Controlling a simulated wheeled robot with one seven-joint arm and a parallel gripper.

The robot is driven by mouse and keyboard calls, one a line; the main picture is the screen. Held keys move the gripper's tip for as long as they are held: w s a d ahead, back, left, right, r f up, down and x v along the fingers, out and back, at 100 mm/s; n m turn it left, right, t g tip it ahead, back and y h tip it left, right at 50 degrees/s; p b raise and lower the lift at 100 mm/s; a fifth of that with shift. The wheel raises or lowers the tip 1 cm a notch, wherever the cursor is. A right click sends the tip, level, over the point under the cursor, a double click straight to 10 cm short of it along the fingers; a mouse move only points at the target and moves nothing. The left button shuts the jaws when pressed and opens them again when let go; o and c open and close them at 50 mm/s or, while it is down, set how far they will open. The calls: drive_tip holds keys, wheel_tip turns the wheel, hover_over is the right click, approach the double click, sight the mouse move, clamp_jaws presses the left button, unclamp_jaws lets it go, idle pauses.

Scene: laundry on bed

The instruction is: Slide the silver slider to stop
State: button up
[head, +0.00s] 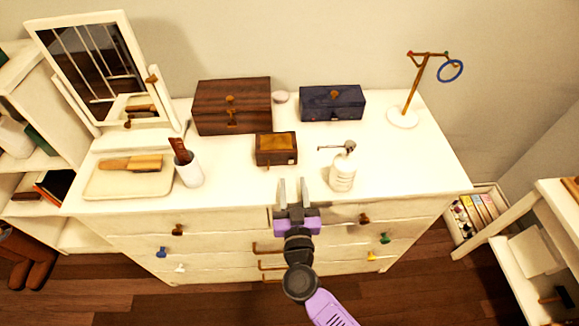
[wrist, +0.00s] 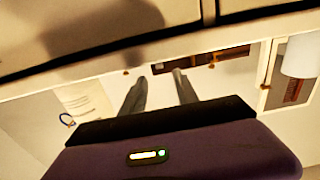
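No silver slider can be made out for certain. A small brown box with a gold-coloured top (head: 277,146) sits mid-dresser in the head view; a tiny pale spot shows at its front right, too small to identify. My gripper (head: 293,186) is at the dresser's front edge, just in front of and slightly right of this box, apart from it. Its two fingers are spread with nothing between them. The wrist view, which looks inverted, also shows my open, empty gripper (wrist: 160,80).

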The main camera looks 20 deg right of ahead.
sight(291, 161)
drive_tip(key=x, duration=0.6)
drive_tip(key=shift+w+d+b, duration=0.1)
drive_tip(key=shift+w+b, duration=0.15)
drive_tip(key=shift+b, duration=0.05)
clamp_jaws()
idle(1.1)
